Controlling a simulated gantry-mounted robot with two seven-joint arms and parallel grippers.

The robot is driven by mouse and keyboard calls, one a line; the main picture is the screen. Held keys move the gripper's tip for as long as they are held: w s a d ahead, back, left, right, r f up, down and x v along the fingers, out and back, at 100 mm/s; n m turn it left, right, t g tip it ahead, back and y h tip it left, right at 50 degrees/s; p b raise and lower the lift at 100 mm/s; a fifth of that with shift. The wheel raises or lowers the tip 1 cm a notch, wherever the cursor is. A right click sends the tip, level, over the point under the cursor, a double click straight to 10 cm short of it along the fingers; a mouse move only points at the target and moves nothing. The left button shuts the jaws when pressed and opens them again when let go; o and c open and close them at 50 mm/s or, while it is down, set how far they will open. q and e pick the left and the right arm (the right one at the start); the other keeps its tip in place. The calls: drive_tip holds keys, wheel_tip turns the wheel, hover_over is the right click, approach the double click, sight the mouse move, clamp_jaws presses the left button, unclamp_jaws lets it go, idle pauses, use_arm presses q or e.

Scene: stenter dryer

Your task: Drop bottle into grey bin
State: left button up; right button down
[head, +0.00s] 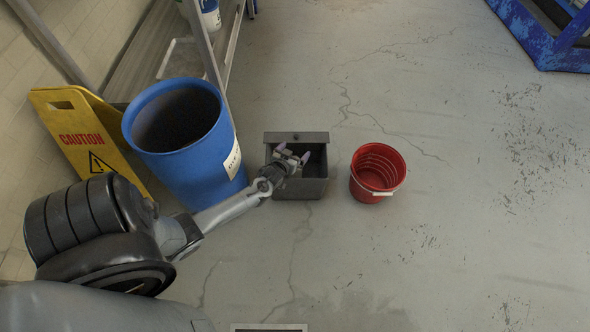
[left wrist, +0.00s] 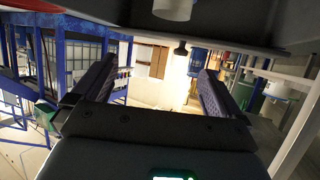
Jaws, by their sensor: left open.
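The grey bin (head: 315,187) stands on the floor between a blue barrel and a red bucket, with its lid plate up at the back. My left gripper (head: 293,153) is over the bin's opening from the left, with its fingers apart and nothing seen between them. In the left wrist view the two fingers (left wrist: 150,88) are wide apart with an empty gap. No bottle can be made out for sure in the head view; my gripper hides part of the bin's inside. A pale cylindrical thing (left wrist: 172,9) shows at the top of the wrist view; I cannot tell whether it is the bottle.
The blue barrel (head: 190,160) stands left of the bin, close to my left forearm. The red bucket (head: 366,185) stands just right of the bin. A blue metal frame (head: 540,40) is at the top right. The floor on the right is clear.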

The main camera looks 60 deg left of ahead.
use_arm(q)
drive_tip(key=shift+s+d+r+p, duration=0.2)
drive_tip(key=shift+s+r+p, duration=0.1)
drive_tip(key=shift+s+p, duration=0.1)
drive_tip(key=p+v, duration=0.5)
drive_tip(key=v, duration=0.4)
drive_tip(key=shift+s+d+p, duration=0.2)
drive_tip(key=shift+s+p, duration=0.05)
drive_tip(key=shift+p, duration=0.1)
drive_tip(key=shift+f, duration=0.1)
